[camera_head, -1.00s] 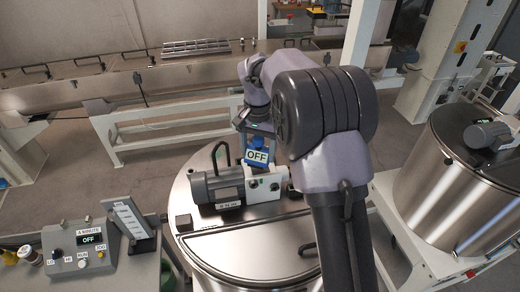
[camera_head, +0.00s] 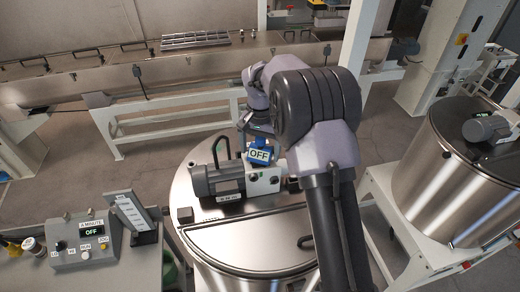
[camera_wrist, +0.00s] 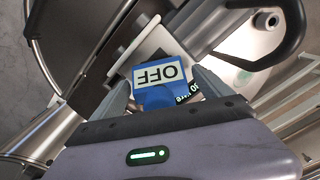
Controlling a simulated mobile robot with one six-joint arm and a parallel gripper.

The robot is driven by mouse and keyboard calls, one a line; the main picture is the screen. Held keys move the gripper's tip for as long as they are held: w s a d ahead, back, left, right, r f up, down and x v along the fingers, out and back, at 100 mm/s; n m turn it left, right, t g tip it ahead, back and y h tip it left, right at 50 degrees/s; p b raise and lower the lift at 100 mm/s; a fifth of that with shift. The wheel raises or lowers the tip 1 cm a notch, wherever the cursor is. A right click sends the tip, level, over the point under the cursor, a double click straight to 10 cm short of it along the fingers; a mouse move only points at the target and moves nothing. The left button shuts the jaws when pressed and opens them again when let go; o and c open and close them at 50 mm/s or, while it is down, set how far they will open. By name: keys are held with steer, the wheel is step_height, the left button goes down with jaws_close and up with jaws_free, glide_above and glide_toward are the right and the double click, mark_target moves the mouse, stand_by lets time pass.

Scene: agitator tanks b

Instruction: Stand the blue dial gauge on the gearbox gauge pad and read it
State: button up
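The blue dial gauge (camera_head: 259,154), with a white OFF label, is at the top of the white gearbox (camera_head: 265,178), beside the grey motor (camera_head: 217,181) on the tank lid. My gripper (camera_wrist: 161,80) has one finger on each side of the gauge (camera_wrist: 160,74), and appears shut on it. The label is upside down in the wrist view. Green characters on a dark strip show partly by the right finger; I cannot read them fully. The gauge pad is hidden, and I cannot tell whether the gauge touches it. My arm covers the gearbox's right side.
A console (camera_head: 85,243) with knobs and an OFF display stands on the left bench, next to a tilted panel (camera_head: 133,214). A black handle (camera_head: 221,150) rises behind the motor. Another steel tank (camera_head: 450,185) stands at right.

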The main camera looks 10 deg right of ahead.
step_height(320, 180, up, 13)
steer(key=shift+f, duration=0.15)
steer(key=s+a+r+n+t+y, duration=0.1)
steer(key=s+r, duration=0.4)
steer(key=s, duration=0.3)
steer(key=s+a+r+t, duration=0.1)
steer(key=s+r+t, duration=0.1)
steer(key=s+r, duration=0.45)
steer(key=s+a+f+t, duration=0.1)
steer(key=s+f, duration=0.2)
steer(key=s, duration=0.6)
steer(key=s+a+f+n+t+y, duration=0.1)
steer(key=s+f, duration=0.2)
steer(key=s, duration=0.6)
steer(key=shift+s+f+t, duration=0.15)
steer(key=shift+s+t, duration=0.25)
